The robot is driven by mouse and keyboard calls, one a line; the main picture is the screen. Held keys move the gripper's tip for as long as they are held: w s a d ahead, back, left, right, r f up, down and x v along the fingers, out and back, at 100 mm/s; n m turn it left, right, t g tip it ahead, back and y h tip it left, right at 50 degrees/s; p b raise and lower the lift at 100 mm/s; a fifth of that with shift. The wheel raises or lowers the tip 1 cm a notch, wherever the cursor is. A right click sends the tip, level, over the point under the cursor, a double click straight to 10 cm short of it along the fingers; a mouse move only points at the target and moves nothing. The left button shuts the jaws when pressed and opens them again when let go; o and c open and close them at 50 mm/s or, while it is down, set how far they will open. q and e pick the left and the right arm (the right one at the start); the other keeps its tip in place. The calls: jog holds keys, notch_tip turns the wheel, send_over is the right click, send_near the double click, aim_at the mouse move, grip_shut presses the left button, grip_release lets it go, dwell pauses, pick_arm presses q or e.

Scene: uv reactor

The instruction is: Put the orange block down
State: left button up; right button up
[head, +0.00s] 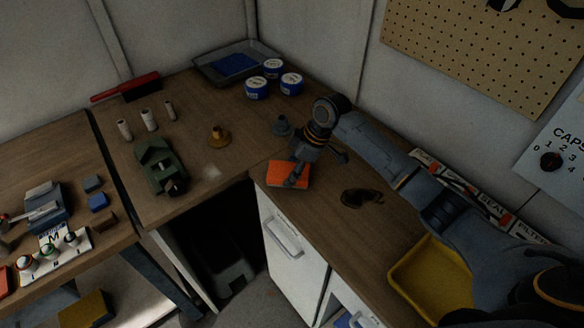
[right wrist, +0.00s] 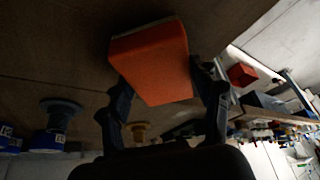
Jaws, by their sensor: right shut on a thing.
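The orange block (head: 288,174) is at the front edge of the wooden corner counter in the head view. My right gripper (head: 297,168) reaches down over it from above. In the right wrist view the orange block (right wrist: 152,62) sits between the two fingers of my right gripper (right wrist: 168,95), which is shut on it. The block looks at or close to the counter top; I cannot tell if it touches. My left gripper does not show in the head view.
A grey fitting (head: 283,126) and a brass fitting (head: 218,137) stand behind. Blue-and-white tins (head: 256,88) and a blue-lined tray (head: 237,62) are at the back. A dark item (head: 361,197) and a yellow tray (head: 402,283) lie to the right.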

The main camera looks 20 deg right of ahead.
jog(key=shift+f, duration=0.2)
jog(key=o, duration=1)
jog(key=shift+r, duration=0.1)
jog(key=shift+r, duration=0.15)
jog(key=b+v, duration=0.1)
jog(key=v, duration=1.1)
jog(key=shift+b, duration=0.4)
jog(key=shift+s, duration=0.1)
